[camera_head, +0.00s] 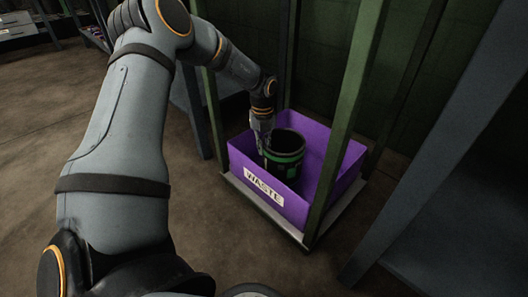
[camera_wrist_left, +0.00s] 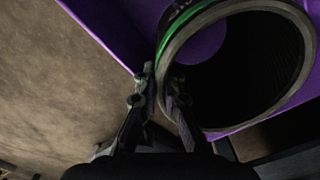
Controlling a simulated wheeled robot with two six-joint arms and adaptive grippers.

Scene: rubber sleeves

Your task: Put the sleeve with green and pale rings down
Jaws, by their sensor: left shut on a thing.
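The sleeve (camera_head: 285,157) is a dark hollow cylinder with green and pale bands. It is in the purple bin marked WASTE (camera_head: 329,174) in the head view, close to the front left wall. My left gripper (camera_head: 264,146) is shut on the sleeve's near rim. In the left wrist view, the fingers (camera_wrist_left: 160,92) pinch the wall of the sleeve (camera_wrist_left: 292,20), with its open mouth facing the camera. The sleeve's lower part is hidden by the bin wall, so I cannot tell whether it touches the bin floor. My right gripper is not in view.
Green posts (camera_head: 345,120) of a rack rise around the bin, one close in front and right of it. The bin stands on a pale low shelf (camera_head: 265,210). Grey uprights (camera_head: 440,150) stand at the right. Brown floor (camera_head: 200,240) is open at front left.

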